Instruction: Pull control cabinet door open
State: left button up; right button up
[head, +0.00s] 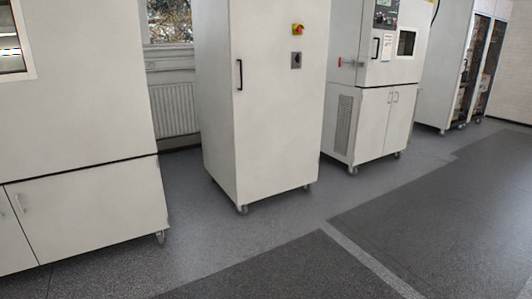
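A tall white control cabinet (279,120) on castors stands in the middle of the head view. Its front door looks closed. A black vertical bar handle (239,75) sits near the front's left edge. A red and yellow rotary switch (298,29) and a small grey lock plate (296,60) are at the upper right of the front. The cabinet's top is cut off by the picture edge. Neither of my grippers is in view.
A large white unit (85,100) stands at the left. A white test chamber (376,100) and a glass-fronted cabinet (470,75) stand to the right. A radiator (174,108) is behind. The grey floor (240,245) in front is clear, with darker mats (440,220).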

aim_at(278, 109)
jog(key=z, duration=0.4)
jog(key=i, duration=2.95)
jog(key=u, duration=0.5)
